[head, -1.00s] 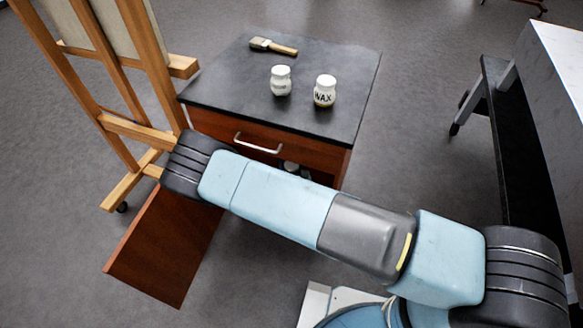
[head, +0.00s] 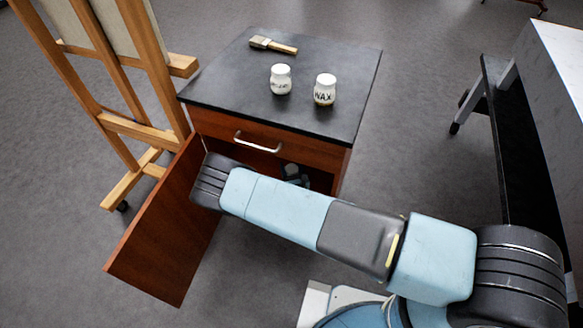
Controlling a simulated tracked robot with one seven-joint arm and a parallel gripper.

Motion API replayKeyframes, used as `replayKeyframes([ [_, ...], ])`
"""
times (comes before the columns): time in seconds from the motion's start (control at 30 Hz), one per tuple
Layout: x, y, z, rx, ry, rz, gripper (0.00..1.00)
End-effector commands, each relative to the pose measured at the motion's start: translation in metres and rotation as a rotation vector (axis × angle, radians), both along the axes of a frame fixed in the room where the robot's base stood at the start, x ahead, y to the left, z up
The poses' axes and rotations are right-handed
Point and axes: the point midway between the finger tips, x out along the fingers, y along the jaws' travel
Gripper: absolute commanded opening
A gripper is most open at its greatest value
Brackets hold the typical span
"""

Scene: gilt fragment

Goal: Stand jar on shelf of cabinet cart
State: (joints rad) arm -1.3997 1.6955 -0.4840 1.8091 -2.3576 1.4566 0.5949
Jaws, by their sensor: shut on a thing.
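The cabinet cart (head: 234,85) has a dark top, a drawer with a pale handle, and an open compartment below. Its wooden door (head: 160,225) stands swung open to the left. On the top stand two upright white jars: a plain-lidded one (head: 281,79) with unreadable lettering, and one marked WAX (head: 325,90) to its right. My arm crosses in front of the compartment, with its far joint beside the open door. My gripper is not recognisable; the arm hides most of the compartment and its shelf. A small grey and dark shape (head: 293,174) shows inside, too unclear to name.
A brush (head: 273,46) lies at the back of the cart top. A wooden easel (head: 135,128) stands close on the left. A white-topped table (head: 560,80) is at the right. Grey floor lies open between cart and table.

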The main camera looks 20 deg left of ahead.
Motion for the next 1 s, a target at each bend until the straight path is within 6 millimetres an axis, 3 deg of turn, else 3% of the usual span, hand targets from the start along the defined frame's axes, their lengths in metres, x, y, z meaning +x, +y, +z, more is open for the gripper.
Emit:
replayKeyframes([
  [0.13, 0.0, 0.0, 0.0, 0.0, 0.0, 0.0, 0.0],
  [0.17, 0.0, 0.0, -0.001, 0.0, 0.0, 0.0, 0.6],
  [0.4, 0.0, 0.0, 0.0, 0.0, 0.0, -0.001, 0.83],
  [0.77, -0.003, -0.003, 0.0, -0.001, 0.001, -0.002, 0.84],
  [1.0, -0.034, -0.022, 0.0, -0.002, 0.002, -0.001, 0.84],
])
